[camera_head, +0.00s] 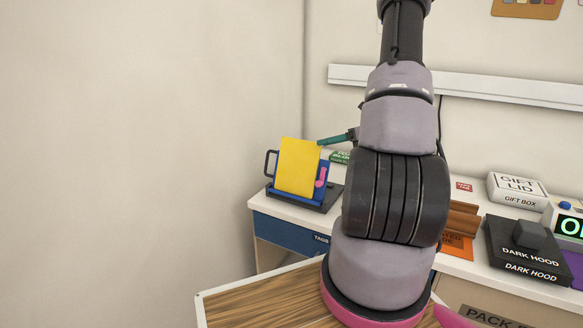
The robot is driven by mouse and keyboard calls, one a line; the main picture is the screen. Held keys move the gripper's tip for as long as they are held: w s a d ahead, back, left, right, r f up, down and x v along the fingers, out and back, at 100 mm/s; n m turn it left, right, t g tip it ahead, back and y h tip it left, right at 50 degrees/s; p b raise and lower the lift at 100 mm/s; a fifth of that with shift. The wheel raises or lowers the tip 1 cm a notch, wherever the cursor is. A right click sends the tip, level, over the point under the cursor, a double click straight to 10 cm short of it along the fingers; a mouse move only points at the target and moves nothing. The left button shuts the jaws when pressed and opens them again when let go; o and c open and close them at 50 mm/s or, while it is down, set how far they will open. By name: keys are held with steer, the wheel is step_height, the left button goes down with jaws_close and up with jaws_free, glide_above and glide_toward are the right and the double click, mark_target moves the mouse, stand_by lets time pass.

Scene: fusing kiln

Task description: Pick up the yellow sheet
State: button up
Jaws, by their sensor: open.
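The yellow sheet (297,166) is a flat, bright yellow rectangle. It stands nearly upright, slightly tilted, in a dark stand (318,207) on the white counter at the left. A blue panel (322,181) with a pink mark shows behind its right edge. My arm crosses the middle of the view, to the right of the sheet. My gripper cannot be made out; it is hidden or outside the picture. Nothing is seen touching the sheet from the front.
A teal-ended tool (335,139) sticks out from behind my arm, close to the sheet's upper right. The counter also holds a gift box (517,190) and a dark hood box (527,249). A wooden surface (262,300) lies in front. A wall stands at the left.

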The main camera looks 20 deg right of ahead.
mark_target(302, 152)
steer(key=x, duration=0.4)
steer(key=shift+w+a+f, duration=0.1)
steer(key=shift+a, duration=0.15)
steer(key=x, duration=0.5)
steer(key=shift+a+f, duration=0.1)
steer(key=shift+a, duration=0.1)
jaws_close()
stand_by(0.9)
